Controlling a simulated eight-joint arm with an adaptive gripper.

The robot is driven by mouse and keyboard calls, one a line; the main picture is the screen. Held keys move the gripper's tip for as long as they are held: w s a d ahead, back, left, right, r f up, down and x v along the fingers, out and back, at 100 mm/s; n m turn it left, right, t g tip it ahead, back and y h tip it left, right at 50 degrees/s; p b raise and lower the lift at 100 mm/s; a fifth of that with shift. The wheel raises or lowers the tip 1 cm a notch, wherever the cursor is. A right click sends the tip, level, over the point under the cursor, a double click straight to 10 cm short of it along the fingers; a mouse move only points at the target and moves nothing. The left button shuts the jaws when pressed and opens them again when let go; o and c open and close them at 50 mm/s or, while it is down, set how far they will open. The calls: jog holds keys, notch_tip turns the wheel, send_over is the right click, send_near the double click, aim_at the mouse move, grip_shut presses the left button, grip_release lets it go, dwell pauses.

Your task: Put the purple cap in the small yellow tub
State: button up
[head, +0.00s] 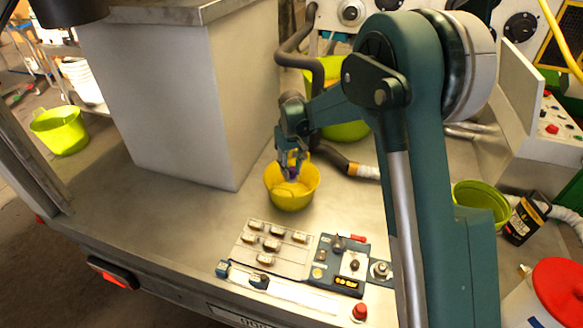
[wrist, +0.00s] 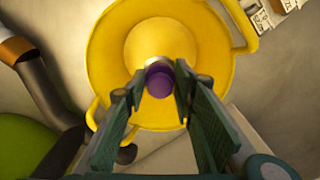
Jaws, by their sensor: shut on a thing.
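The purple cap (wrist: 159,82) is between the fingers of my gripper (wrist: 158,98), which is shut on it. In the wrist view the cap shows against the inside of the small yellow tub (wrist: 205,38). The tub has a handle on each side and stands on the metal surface. In the head view my gripper (head: 291,163) points down at the yellow tub (head: 291,200), with the fingers over its opening. The cap (head: 291,174) shows there as a small purple patch. I cannot tell how far the cap is above the tub floor.
A panel with several switches (head: 270,247) and a dark control box (head: 340,262) lie in front of the tub. A big grey block (head: 185,100) stands to the left. Bare metal (head: 205,215) shows left of the tub.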

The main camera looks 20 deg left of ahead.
aim_at(291, 187)
jog(key=shift+f+b, duration=0.7)
jog(key=shift+f, duration=2.4)
jog(key=shift+f+b, duration=0.4)
jog(key=shift+f, duration=1.5)
jog(key=shift+f, duration=0.15)
jog(key=o, duration=0.9)
jog(key=shift+o, duration=0.2)
jog(key=shift+r, duration=0.2)
notch_tip(291, 187, up, 12)
jog(key=shift+p, duration=1.15)
